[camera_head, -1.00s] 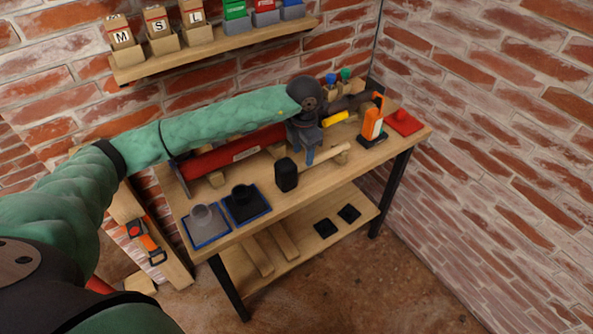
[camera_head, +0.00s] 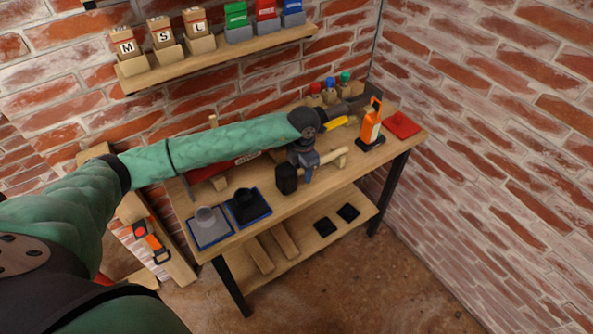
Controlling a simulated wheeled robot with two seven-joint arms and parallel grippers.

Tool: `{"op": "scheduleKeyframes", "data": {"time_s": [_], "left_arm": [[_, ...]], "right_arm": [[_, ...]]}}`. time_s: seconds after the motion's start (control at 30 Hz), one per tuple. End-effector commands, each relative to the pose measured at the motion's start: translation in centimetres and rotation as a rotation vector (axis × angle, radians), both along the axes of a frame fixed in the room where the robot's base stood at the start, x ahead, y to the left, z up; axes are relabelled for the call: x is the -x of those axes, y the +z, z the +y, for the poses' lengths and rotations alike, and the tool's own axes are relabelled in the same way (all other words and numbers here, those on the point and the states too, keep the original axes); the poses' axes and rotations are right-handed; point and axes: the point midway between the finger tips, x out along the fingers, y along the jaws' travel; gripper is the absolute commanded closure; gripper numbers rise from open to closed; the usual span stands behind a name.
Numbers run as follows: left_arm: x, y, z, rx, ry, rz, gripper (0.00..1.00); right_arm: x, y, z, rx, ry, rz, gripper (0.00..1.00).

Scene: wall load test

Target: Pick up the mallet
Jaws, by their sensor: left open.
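The mallet lies on the wooden workbench (camera_head: 285,205), with its black head (camera_head: 287,180) towards the front and its pale wooden handle (camera_head: 335,161) running back to the right. My left arm reaches in from the left across the bench. My left gripper (camera_head: 309,174) points down at the handle, just right of the head, with its blue-grey fingers open. The fingers hide part of the handle, and I cannot tell whether they touch it. My right gripper is not in view.
Blue-edged trays with a grey (camera_head: 209,228) and a black piece (camera_head: 247,206) sit front left. A red tube (camera_head: 210,168) lies partly under my arm. A shelf (camera_head: 215,55) holds boxes above.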

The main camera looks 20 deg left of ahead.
Motion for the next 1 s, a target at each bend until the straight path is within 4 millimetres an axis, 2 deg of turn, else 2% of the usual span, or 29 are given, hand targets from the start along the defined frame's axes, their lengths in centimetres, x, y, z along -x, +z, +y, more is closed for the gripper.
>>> {"op": "scheduleKeyframes", "data": {"time_s": [0.27, 0.5, 0.53, 0.83, 1.0], "left_arm": [[0.0, -0.2, 0.0, 0.0, 0.0, 0.0, 0.53], [0.0, -0.2, 0.0, 0.0, 0.0, 0.0, 0.98], [0.0, -0.2, 0.0, 0.0, 0.0, 0.0, 1.0], [0.0, 0.1, 0.0, 0.0, 0.0, -0.001, 1.0], [-0.1, 1.7, 0.0, -0.001, -0.001, -0.003, 1.0]], "right_arm": [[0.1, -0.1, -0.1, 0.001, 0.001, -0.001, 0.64], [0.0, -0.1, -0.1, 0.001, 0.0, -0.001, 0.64], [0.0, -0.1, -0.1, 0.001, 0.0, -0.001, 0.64], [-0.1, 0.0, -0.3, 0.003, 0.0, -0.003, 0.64], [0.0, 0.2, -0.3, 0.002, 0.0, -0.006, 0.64]]}}
